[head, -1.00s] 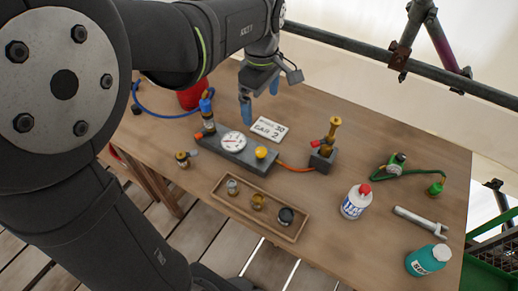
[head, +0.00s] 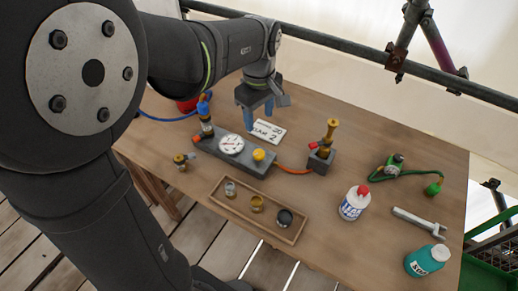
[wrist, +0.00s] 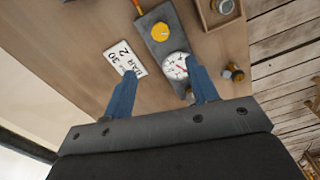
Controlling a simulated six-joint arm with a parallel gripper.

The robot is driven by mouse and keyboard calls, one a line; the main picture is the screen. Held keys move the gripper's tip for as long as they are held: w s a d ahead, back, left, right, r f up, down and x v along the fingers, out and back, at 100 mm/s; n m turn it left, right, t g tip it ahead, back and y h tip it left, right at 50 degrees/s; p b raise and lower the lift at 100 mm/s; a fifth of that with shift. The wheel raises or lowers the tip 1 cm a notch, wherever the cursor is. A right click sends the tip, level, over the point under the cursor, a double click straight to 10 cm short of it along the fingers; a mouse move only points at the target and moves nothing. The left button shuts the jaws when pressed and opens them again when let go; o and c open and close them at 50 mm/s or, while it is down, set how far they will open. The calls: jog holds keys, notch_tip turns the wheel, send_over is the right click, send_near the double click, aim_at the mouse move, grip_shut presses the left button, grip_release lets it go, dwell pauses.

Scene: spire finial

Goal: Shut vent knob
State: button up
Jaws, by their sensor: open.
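A round yellow knob (head: 258,155), the likely vent knob, sits on top of a dark grey block (head: 243,163) at its right end. It also shows in the wrist view (wrist: 160,31), beyond my fingertips. A white dial gauge (head: 231,144) with a red needle is beside the knob on the same block. My gripper (head: 256,115) is open and empty, with two blue fingers pointing down, behind the block in the head view. In the wrist view, the fingers (wrist: 161,70) are spread wide, with the gauge face near the right fingertip. Nothing touches the knob.
A white card (head: 267,132) lies behind the block. A blue-capped fitting (head: 205,117) stands at its left end. A wooden tray (head: 233,203) with small parts lies in front; bottles and a wrench are right.

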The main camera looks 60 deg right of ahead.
aim_at(259, 153)
notch_tip(259, 153, down, 14)
jog(key=shift+f, duration=0.25)
jog(key=c, duration=1)
